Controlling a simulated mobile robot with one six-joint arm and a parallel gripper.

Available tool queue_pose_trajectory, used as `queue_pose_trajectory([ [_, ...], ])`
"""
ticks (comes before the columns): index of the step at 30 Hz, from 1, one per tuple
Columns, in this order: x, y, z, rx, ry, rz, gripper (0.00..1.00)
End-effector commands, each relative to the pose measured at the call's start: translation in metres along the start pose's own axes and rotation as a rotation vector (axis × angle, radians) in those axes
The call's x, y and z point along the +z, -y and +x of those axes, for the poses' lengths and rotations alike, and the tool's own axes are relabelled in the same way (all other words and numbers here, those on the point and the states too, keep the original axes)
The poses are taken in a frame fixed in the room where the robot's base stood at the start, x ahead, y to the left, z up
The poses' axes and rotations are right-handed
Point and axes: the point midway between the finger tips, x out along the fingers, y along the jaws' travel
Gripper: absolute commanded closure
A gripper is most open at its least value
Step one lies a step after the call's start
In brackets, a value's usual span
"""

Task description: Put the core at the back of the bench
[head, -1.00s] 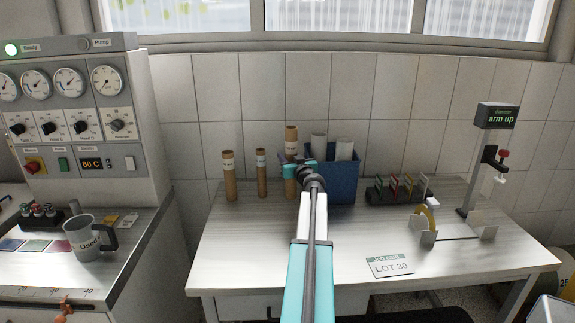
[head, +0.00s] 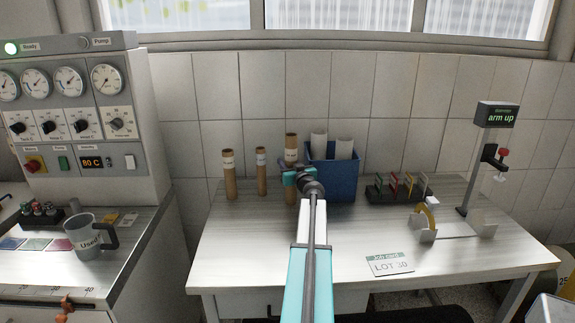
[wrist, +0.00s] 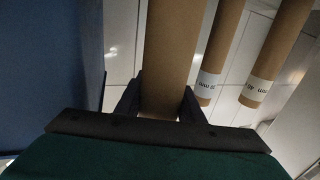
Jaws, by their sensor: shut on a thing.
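The brown cardboard core (head: 291,145) is upright at the back of the bench (head: 240,255), just left of the blue bin. My gripper (head: 299,179) is shut on it, and in the wrist view the core (wrist: 170,50) stands between the two fingers (wrist: 160,100). The arm and gripper partly hide its lower part in the head view, so I cannot tell whether its foot touches the bench. Two thinner cores, one on the far left (head: 229,175) and one between (head: 262,172), stand upright to its left.
The blue bin (head: 345,180) holds two pale rolls and is close beside the held core; it fills the left of the wrist view (wrist: 50,60). A dark rack (head: 398,190), a yellow roll on a holder (head: 427,217) and a job card (head: 390,264) are farther right. The bench's front left is clear.

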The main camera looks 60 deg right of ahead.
Motion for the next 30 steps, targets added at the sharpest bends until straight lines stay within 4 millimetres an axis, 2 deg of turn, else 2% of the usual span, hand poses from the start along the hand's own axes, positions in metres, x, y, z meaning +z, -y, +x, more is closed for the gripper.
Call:
queue_pose_trajectory([
  [1, 0.000, 0.000, 0.000, 0.000, 0.000, 0.000, 0.60],
  [3, 0.000, 0.000, 0.000, 0.000, 0.000, 0.000, 0.48],
  [4, 0.000, 0.000, 0.000, 0.000, 0.000, 0.000, 0.47],
  [21, -0.004, -0.001, -0.001, 0.001, 0.001, -0.001, 0.47],
  [30, -0.001, 0.000, -0.030, 0.001, 0.000, -0.002, 0.47],
])
